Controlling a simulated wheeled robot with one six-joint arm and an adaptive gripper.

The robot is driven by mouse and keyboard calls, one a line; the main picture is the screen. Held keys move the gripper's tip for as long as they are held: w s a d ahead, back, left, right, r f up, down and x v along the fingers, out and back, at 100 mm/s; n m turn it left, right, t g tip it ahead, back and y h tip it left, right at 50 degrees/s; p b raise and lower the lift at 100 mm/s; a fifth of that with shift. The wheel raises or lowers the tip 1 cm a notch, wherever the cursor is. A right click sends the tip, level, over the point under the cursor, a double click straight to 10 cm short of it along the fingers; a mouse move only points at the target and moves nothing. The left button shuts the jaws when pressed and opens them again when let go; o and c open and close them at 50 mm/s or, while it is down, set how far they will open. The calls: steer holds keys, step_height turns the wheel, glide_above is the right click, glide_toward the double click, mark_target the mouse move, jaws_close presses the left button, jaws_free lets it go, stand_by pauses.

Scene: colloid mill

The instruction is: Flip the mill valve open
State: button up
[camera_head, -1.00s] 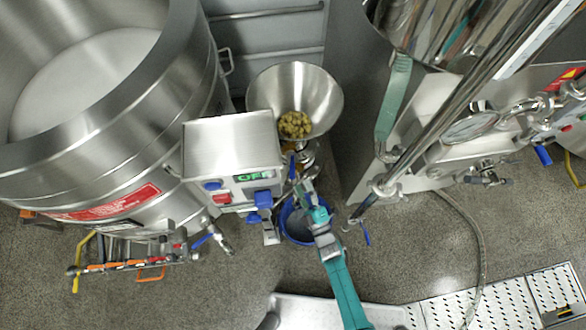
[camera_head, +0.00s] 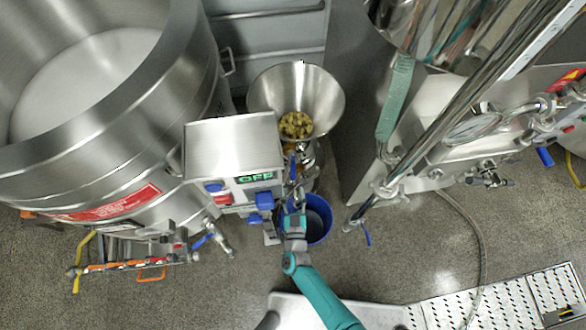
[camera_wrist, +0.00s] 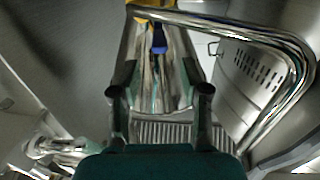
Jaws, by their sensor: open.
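The mill has a steel hopper (camera_head: 270,88) holding yellowish-green pieces and a steel control box (camera_head: 232,145) reading OFF. A narrow blue lever (camera_head: 293,167), apparently the valve handle, stands below the hopper and right of the box. My gripper (camera_head: 295,196) is just below that lever in the head view, over the bucket's left side. In the wrist view my gripper (camera_wrist: 159,82) is open, with steel parts visible between its fingers. A blue piece (camera_wrist: 159,42), apparently the lever, lies beyond the fingertips. I cannot tell whether anything touches it.
A blue bucket (camera_head: 324,220) stands on the floor under the mill. A bent steel pipe (camera_wrist: 300,75) curves close by on the right of the wrist view. A large steel vat (camera_head: 185,90) stands left. A steel pipe (camera_head: 430,125) slants down on the right.

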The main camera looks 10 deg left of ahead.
mark_target(293, 170)
steer(key=w, duration=0.3)
steer(key=w+a, duration=0.1)
steer(key=w, duration=0.5)
steer(key=shift+w+a, duration=0.2)
steer(key=shift+w, duration=0.05)
jaws_close()
